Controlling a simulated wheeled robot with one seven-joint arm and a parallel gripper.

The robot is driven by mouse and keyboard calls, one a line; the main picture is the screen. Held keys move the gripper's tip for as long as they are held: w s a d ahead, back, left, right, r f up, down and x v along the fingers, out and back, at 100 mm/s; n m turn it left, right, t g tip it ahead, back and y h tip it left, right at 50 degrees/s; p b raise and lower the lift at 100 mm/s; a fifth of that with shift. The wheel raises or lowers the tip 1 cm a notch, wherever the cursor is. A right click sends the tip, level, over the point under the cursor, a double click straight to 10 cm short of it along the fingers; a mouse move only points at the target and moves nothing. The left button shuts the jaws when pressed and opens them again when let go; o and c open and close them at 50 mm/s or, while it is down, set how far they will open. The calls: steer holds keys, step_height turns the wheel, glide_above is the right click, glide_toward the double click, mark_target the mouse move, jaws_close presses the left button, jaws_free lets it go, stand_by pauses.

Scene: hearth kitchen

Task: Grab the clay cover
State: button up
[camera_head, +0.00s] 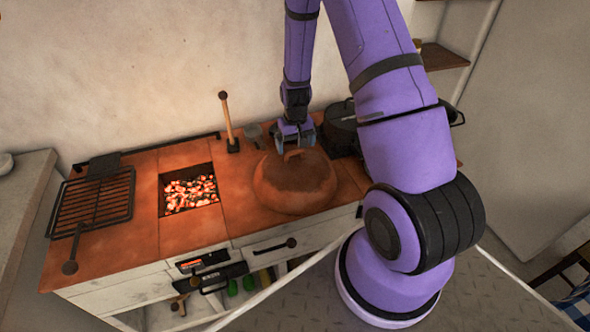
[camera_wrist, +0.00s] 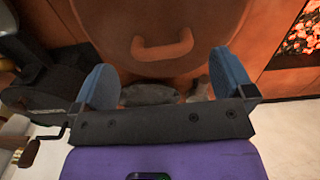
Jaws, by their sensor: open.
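The clay cover (camera_head: 295,188) is a round, reddish-brown dome on the tiled hearth top, right of the ember pit. It has a loop handle on top. In the wrist view the cover (camera_wrist: 120,22) fills the upper middle, with its handle (camera_wrist: 163,47) just beyond the fingertips and between their lines. My gripper (camera_head: 295,134) is above the cover, near the handle. In the wrist view my gripper (camera_wrist: 165,75) shows two blue fingers spread wide with nothing between them. The head view does not show clearly whether the fingers touch the handle.
An ember pit (camera_head: 190,190) glows left of the cover. A grill rack (camera_head: 95,198) lies farther left. A wooden-handled tool (camera_head: 228,120) stands behind. A dark lidded pot (camera_head: 342,128) sits close at the right, partly behind my arm. Drawers (camera_head: 270,248) are below.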

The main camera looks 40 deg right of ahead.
mark_target(295, 166)
steer(key=shift+w+f, duration=0.15)
steer(key=shift+f, duration=2.55)
steer(key=c, duration=1.6)
steer(key=shift+c, duration=0.9)
steer(key=shift+r, duration=0.2)
